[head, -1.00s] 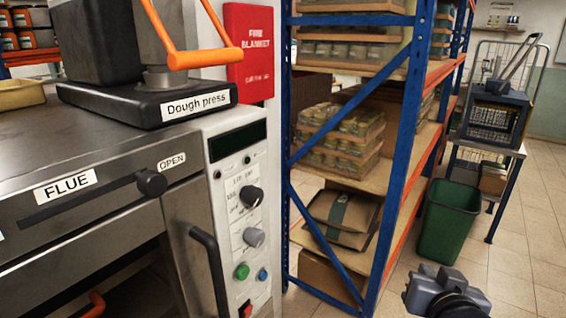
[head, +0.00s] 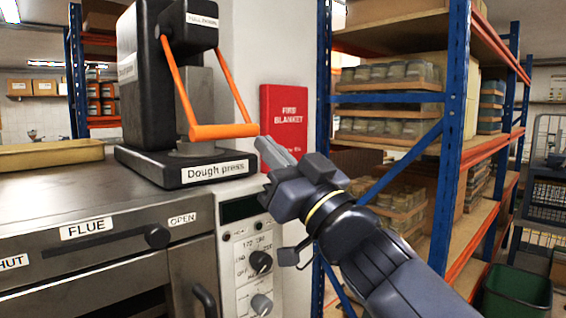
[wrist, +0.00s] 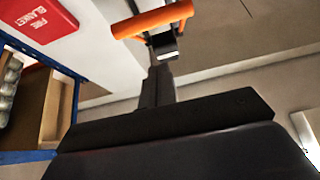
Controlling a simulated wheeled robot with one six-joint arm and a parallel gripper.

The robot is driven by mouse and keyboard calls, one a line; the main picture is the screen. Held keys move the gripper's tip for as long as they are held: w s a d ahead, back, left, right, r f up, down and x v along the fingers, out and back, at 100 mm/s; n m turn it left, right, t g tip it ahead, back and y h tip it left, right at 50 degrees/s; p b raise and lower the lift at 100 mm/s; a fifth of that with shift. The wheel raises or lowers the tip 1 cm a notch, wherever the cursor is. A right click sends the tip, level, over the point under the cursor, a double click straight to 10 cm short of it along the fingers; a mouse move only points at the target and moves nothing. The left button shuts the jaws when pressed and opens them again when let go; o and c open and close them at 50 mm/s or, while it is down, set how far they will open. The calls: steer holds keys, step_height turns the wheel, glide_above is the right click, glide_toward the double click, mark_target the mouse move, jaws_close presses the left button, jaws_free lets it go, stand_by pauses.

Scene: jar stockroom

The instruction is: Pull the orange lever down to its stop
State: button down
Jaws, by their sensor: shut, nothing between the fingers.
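The orange lever (head: 224,131) is a U-shaped handle on the black dough press (head: 150,95). Its two arms run down from the upper part of the press to a crossbar just above the press base. My gripper (head: 270,152) is shut and empty, just right of and slightly below the crossbar's right end. In the wrist view the orange crossbar (wrist: 152,20) lies just beyond my gripper's tips (wrist: 164,44). I cannot tell whether they touch.
The press stands on a steel oven (head: 70,205) with a "FLUE" slider and a control panel. A red fire blanket box (head: 284,118) hangs on the wall behind my gripper. A blue and orange shelf rack (head: 455,140) with jars stands to the right.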

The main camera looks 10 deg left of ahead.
steer(key=w+a+r, duration=0.1)
steer(key=w+a, duration=0.4)
steer(key=shift+a+p, duration=0.3)
steer(key=shift+p, duration=0.05)
steer(key=shift+w+a+f+b, duration=0.7)
steer(key=shift+a+f, duration=0.2)
